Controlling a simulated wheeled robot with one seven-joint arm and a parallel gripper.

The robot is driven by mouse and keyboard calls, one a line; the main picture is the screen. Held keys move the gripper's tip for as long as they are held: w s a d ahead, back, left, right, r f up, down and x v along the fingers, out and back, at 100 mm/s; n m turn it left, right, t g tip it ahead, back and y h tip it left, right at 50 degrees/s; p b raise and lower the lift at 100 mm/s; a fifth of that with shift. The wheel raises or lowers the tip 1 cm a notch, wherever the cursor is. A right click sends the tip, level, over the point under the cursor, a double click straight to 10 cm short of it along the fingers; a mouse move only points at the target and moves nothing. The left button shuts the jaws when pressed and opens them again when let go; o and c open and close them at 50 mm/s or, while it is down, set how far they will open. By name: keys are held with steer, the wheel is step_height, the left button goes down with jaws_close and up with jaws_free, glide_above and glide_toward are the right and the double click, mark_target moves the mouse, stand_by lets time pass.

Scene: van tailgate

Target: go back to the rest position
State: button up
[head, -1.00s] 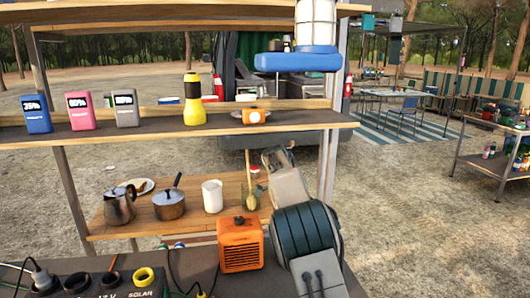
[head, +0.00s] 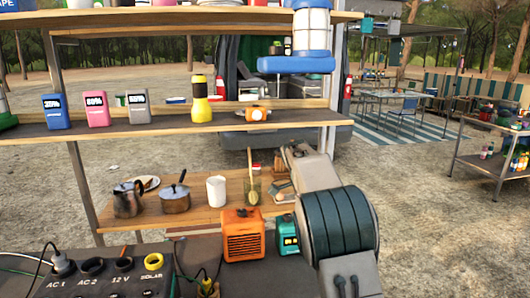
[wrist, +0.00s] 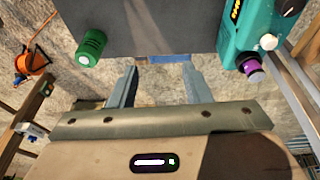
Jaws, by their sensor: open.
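My gripper (wrist: 160,85) shows in the wrist view with its two grey fingers spread apart and nothing between them. In the head view my arm rises at the right of the dark worktop (head: 275,283), and its end is bent away from me near the low wooden table. The fingers cannot be made out clearly there. In the wrist view a dark flat surface (wrist: 150,25) lies beyond the fingertips, with a green cylinder (wrist: 91,47) at its left and a teal device (wrist: 262,30) at its right.
An orange heater (head: 243,235) and a teal device (head: 287,234) stand close to my arm's left. A shelf (head: 210,127) carries power banks, a yellow torch (head: 200,101) and an orange item (head: 254,114).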

steer(key=s+d+r+n+y, duration=0.2)
steer(key=s+r+n, duration=0.2)
steer(key=s, duration=0.5)
steer(key=s+f+n+t+y+p, duration=0.1)
steer(key=s+n, duration=1)
steer(key=s, duration=1.5)
step_height(320, 180, down, 3)
steer(key=shift+s+a+r+t+p, duration=0.1)
steer(key=shift+s+a+t+p, duration=0.4)
steer(key=shift+t, duration=0.3)
steer(key=shift+w, duration=0.1)
steer(key=shift+c, duration=0.8)
